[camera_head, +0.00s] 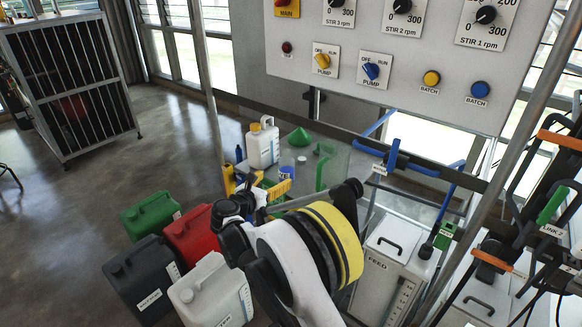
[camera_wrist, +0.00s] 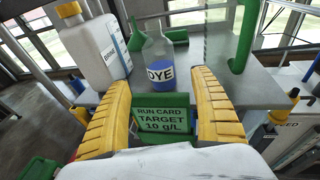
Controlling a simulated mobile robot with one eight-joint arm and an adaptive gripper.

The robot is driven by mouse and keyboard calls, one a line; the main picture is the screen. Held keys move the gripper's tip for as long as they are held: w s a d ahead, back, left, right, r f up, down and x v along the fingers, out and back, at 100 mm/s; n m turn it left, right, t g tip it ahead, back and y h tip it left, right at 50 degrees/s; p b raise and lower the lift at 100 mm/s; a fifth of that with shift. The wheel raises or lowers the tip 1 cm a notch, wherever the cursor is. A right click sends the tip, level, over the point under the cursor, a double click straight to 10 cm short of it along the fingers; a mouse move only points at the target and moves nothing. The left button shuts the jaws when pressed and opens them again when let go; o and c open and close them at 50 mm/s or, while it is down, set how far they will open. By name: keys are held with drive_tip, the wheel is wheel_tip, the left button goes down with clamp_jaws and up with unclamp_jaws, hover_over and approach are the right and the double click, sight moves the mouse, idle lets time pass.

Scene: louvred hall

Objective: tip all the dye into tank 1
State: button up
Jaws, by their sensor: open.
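The dye bottle (camera_wrist: 158,50) is clear, with blue at the bottom and a DYE label. It stands upright on the grey bench top. In the head view its blue part (camera_head: 286,172) shows just beyond my gripper. My gripper (camera_head: 257,187) is open, with yellow ribbed fingers. In the wrist view the bottle stands ahead, between and beyond the fingertips (camera_wrist: 162,78), with nothing held. A green run card (camera_wrist: 165,117) reading TARGET 10 g/L stands between the fingers, nearer than the bottle. A white tank marked FEED (camera_head: 385,275) stands right of my arm. I cannot tell which vessel is tank 1.
A white jug with an orange cap (camera_head: 262,146) stands left of the bottle. A green funnel (camera_head: 299,138) lies behind it. Green (camera_head: 150,215), red (camera_head: 190,233), dark and white canisters stand on the floor. A control panel (camera_head: 400,60) and metal posts bound the bench.

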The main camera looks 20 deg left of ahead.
sight(285, 162)
drive_tip(key=b+x, duration=0.1)
drive_tip(key=x, duration=0.8)
drive_tip(key=shift+b, duration=0.35)
drive_tip(key=c, duration=1.5)
drive_tip(key=shift+r+p, duration=0.7)
drive_tip(key=shift+r, duration=1.3)
